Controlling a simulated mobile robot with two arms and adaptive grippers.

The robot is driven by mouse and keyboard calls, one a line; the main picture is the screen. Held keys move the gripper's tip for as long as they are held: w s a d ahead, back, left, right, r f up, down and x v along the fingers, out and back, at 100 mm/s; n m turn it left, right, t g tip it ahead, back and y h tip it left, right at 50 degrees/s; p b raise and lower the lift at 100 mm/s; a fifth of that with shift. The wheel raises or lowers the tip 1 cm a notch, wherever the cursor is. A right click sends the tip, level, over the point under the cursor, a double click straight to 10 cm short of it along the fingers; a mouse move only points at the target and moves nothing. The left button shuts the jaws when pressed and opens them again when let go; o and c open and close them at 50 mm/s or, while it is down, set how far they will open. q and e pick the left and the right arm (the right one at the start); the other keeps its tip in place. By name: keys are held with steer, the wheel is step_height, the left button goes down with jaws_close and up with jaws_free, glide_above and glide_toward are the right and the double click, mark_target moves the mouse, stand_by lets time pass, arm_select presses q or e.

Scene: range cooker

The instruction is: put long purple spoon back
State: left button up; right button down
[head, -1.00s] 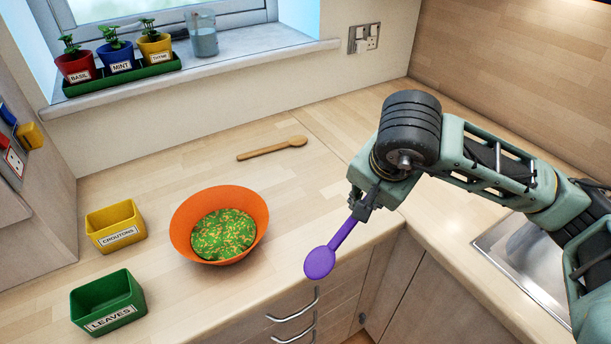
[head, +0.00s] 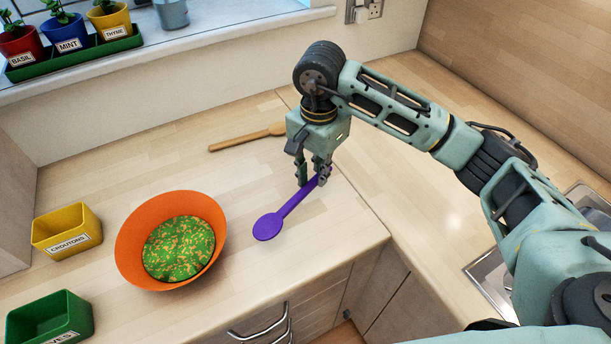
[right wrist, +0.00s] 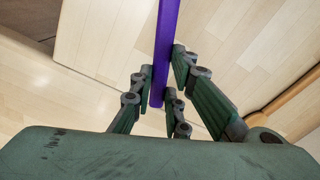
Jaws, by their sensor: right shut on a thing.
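The long purple spoon (head: 283,216) is low over or on the counter; I cannot tell if it touches. Its bowl points to the front left, towards the orange bowl. My right gripper (head: 314,180) points down and is shut on the handle end. In the right wrist view the purple handle (right wrist: 165,45) runs between the fingers (right wrist: 161,82). A wooden spoon (head: 247,138) lies on the counter behind the gripper. My left gripper is out of view.
An orange bowl (head: 128,240) of green and orange food (head: 180,248) stands left of the purple spoon. A yellow croutons box (head: 68,230) and a green leaves box (head: 48,318) stand further left. The counter (head: 345,215) is clear right of the gripper.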

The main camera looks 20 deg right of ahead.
steer(key=shift+w+a+f, duration=0.25)
steer(key=shift+w+f, duration=0.1)
steer(key=shift+w, duration=0.25)
steer(key=shift+w+a+f, duration=0.25)
steer(key=shift+w+f, duration=0.1)
steer(key=shift+w, duration=0.2)
steer(key=shift+w+a+f+p, duration=0.1)
steer(key=shift+w+f+p, duration=0.1)
steer(key=shift+p, duration=0.1)
steer(key=shift+f, duration=0.3)
step_height(320, 180, down, 2)
steer(key=shift+s+f+p, duration=0.1)
steer(key=shift+f+p, duration=0.1)
steer(key=shift+p, duration=0.6)
steer(key=shift+f, duration=0.6)
steer(key=c, duration=1.7)
jaws_free()
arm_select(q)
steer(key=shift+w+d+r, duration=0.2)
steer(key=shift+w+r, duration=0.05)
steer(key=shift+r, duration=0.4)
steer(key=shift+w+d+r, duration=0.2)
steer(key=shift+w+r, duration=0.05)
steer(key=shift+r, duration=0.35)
